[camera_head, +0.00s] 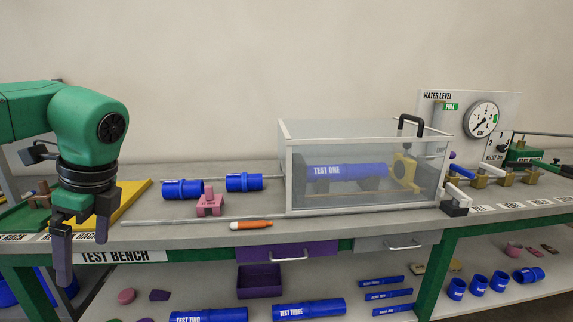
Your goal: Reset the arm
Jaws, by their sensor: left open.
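My left arm comes in from the left, with a green wrist. Its dark gripper (83,228) points down at the left part of the test bench (190,232), in front of a yellow board. The fingers are apart and nothing shows between them. One finger hangs in front of the bench edge and partly hides the front. My right gripper does not show in the head view.
A clear box (360,140) with a blue "TEST ONE" pipe (345,171) stands mid-bench. Blue couplings (182,189), a pink block (210,203) and an orange marker (250,225) lie left of it. A gauge panel (468,115) stands right. Pipes lie on the shelf below.

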